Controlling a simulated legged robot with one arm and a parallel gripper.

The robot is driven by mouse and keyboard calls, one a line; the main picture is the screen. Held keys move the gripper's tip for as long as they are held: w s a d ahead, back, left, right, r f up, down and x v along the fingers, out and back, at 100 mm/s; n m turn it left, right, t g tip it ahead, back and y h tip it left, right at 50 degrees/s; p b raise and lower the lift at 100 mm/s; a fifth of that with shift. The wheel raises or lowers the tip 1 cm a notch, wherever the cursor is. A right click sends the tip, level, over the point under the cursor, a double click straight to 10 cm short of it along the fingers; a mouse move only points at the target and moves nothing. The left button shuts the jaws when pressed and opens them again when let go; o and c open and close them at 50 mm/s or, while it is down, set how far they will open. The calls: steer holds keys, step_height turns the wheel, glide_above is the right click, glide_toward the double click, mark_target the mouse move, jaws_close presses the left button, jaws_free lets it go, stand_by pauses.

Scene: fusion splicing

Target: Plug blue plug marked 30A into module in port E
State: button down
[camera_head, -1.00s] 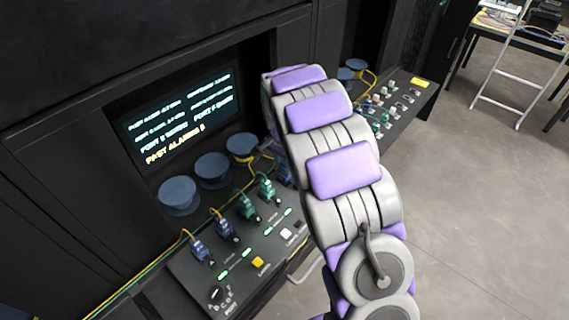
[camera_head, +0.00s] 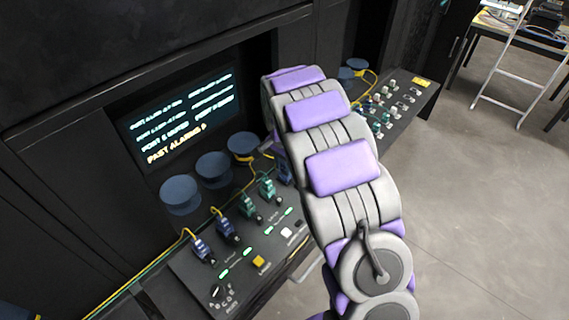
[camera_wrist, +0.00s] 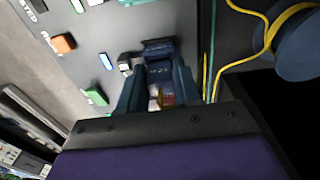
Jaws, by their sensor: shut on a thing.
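In the wrist view my gripper (camera_wrist: 157,88) is shut on a dark blue plug (camera_wrist: 159,50) at the panel. Its marking is too small to read, and I cannot tell how deeply it sits in a port. In the head view my arm hides the gripper. On the near panel (camera_head: 240,275) stand two blue plugs, one at the left (camera_head: 201,248) and one beside it (camera_head: 226,230). Two green plugs (camera_head: 249,207) follow to the right. Another blue piece (camera_head: 285,172) shows partly behind my arm.
Dark blue round spools (camera_head: 181,195) stand behind the panel, with yellow fibres running from them. A lit screen (camera_head: 180,118) is above. A yellow button (camera_head: 258,261) is on the panel. In the wrist view fibres (camera_wrist: 210,60) pass close to the right of my gripper.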

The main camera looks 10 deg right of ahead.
steer(key=shift+f, duration=0.15)
steer(key=c, duration=0.7)
jaws_free()
step_height(320, 180, up, 17)
steer(key=a+p, duration=0.1)
steer(key=p, duration=0.1)
steer(key=shift+p, duration=0.35)
